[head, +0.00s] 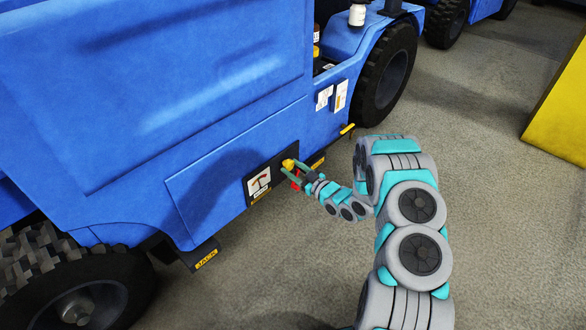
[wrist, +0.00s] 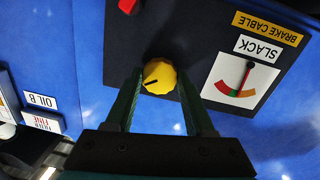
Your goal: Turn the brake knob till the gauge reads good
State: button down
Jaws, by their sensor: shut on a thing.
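The yellow brake knob (wrist: 159,77) sits on a dark panel on the blue vehicle's side, with a dark pointer mark on its face. My gripper (head: 290,169) is at the knob, its green fingers on either side of it in the wrist view and shut on it. The gauge (wrist: 238,82) is a white card beside the knob, upside down in the wrist view, with a coloured arc and a needle. The needle points to the arc's middle part; the exact colour under its tip is hard to tell. An inverted white SLACK label (wrist: 259,47) and yellow BRAKE CABLE label (wrist: 267,27) are near the gauge.
A red part (wrist: 128,5) is on the panel's other side from the gauge. A JACK step (head: 203,256) and a front wheel (head: 80,300) are at lower left. Bottles (head: 357,14) stand on the vehicle. A yellow block (head: 560,105) is at right; the floor between is clear.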

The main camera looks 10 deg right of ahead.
jog(key=shift+c, duration=1.3)
grip_release()
jog(key=v, duration=0.7)
jog(key=shift+s+d, duration=0.2)
jog(key=shift+s, duration=0.15)
